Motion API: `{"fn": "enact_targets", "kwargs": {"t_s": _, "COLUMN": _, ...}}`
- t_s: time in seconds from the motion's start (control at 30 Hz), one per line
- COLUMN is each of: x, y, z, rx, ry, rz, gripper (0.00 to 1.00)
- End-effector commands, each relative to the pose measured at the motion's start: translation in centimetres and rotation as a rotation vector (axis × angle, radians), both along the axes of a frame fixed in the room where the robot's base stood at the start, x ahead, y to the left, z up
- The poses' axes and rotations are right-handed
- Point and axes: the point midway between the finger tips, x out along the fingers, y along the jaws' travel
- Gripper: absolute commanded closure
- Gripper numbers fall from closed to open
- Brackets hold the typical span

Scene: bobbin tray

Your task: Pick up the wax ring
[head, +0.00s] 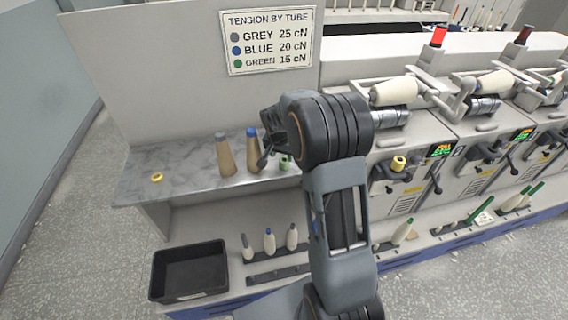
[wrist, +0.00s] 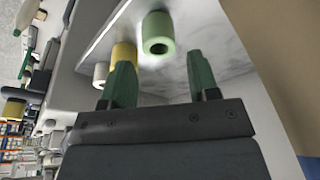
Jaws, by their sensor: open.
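A small yellow wax ring (head: 157,177) lies flat near the left end of the grey marble shelf (head: 190,160) in the head view. My gripper (head: 264,152) is over the shelf to the right of this ring, beside the blue-tipped cone tube, and partly hidden by my wrist. In the wrist view my gripper (wrist: 162,78) is open and empty, with its two green fingers apart. Beyond the fingers stand a hollow green cylinder (wrist: 158,32), a yellow cylinder (wrist: 123,54) and a cream one (wrist: 101,74). I cannot tell whether the yellow one is a ring.
A grey-tipped tube (head: 224,155) and a blue-tipped tube (head: 252,153) stand on the shelf; a green piece (head: 285,162) is half hidden. A black bin (head: 188,270) and several bobbins sit below. A winding machine (head: 460,135) fills the right. The shelf around the ring is clear.

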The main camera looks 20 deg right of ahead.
Motion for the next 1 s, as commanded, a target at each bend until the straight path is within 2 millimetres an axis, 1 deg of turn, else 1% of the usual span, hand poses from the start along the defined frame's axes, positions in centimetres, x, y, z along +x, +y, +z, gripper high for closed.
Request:
{"fn": "enact_targets", "kwargs": {"t_s": 0.23, "x": 0.2, "y": -0.3, "z": -1.4, "rx": 0.000, "ry": 0.003, "rz": -0.001, "gripper": 0.45}}
{"fn": "enact_targets", "kwargs": {"t_s": 0.43, "x": 0.6, "y": -0.9, "z": -4.0, "rx": 0.001, "ry": 0.002, "rz": -0.001, "gripper": 0.45}}
{"fn": "enact_targets", "kwargs": {"t_s": 0.6, "x": 0.9, "y": -1.2, "z": -5.4, "rx": 0.000, "ry": 0.002, "rz": 0.001, "gripper": 0.45}}
{"fn": "enact_targets", "kwargs": {"t_s": 0.87, "x": 1.0, "y": -1.2, "z": -5.6, "rx": 0.000, "ry": 0.000, "rz": 0.000, "gripper": 0.45}}
{"fn": "enact_targets", "kwargs": {"t_s": 1.0, "x": 1.0, "y": -1.2, "z": -5.6, "rx": 0.000, "ry": 0.000, "rz": 0.000, "gripper": 0.57}}
